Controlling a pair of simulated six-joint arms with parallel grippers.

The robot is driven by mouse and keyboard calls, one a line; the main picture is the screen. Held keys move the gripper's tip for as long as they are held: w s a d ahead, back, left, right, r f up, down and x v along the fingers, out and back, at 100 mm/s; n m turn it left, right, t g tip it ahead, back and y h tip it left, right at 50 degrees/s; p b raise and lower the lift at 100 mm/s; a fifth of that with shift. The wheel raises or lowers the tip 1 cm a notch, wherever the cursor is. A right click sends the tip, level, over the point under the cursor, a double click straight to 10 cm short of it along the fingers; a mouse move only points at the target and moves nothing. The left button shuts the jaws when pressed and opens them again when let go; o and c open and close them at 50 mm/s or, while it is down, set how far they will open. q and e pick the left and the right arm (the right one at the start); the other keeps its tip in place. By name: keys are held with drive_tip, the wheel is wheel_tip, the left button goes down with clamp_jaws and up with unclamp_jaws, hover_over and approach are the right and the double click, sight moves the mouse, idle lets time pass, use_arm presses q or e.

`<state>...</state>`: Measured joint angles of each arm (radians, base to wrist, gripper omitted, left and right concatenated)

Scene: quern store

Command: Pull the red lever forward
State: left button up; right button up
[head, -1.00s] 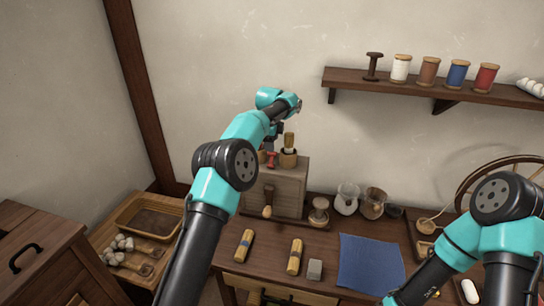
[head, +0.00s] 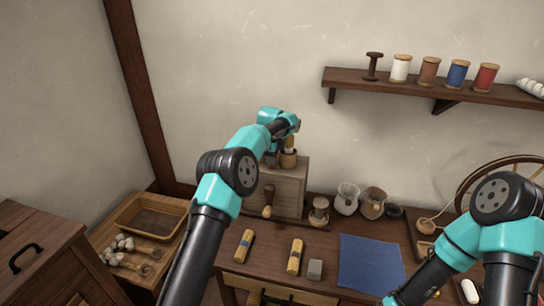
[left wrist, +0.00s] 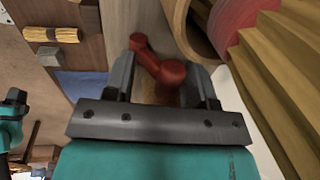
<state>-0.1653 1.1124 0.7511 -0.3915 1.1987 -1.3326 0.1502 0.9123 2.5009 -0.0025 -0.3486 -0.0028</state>
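The red lever (left wrist: 172,76) shows in the left wrist view as a short bar with a round knob at each end. It stands on a wooden box (head: 287,188) at the back of the table. My left gripper (left wrist: 161,66) is over the box with its fingers open, one on each side of the lever. Gaps show between the lever and the fingers. In the head view my left gripper (head: 271,159) hides most or all of the lever. My right arm comes in from the right; its gripper is out of view.
A peg (head: 268,204) sticks out of the box front. Jars (head: 347,199) stand to the right, a blue cloth (head: 370,264) in front.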

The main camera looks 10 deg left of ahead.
use_arm(q)
drive_tip(key=c, duration=0.7)
drive_tip(key=shift+o, duration=0.2)
drive_tip(key=shift+s+t, duration=0.15)
drive_tip(key=shift+t, duration=0.35)
drive_tip(key=shift+s+a+t, duration=0.1)
drive_tip(key=shift+s+t, duration=0.2)
drive_tip(key=shift+t, duration=0.35)
drive_tip(key=shift+s+a+t, duration=0.1)
drive_tip(key=shift+s+t, duration=0.15)
drive_tip(key=shift+t, duration=0.4)
drive_tip(key=shift+o, duration=0.2)
drive_tip(key=shift+s+a+r+t, duration=0.1)
drive_tip(key=shift+a+t, duration=0.05)
drive_tip(key=shift+t, duration=0.35)
drive_tip(key=shift+s+t, duration=0.35)
drive_tip(key=shift+t, duration=0.15)
drive_tip(key=o, duration=0.9)
drive_tip(key=shift+d, duration=0.25)
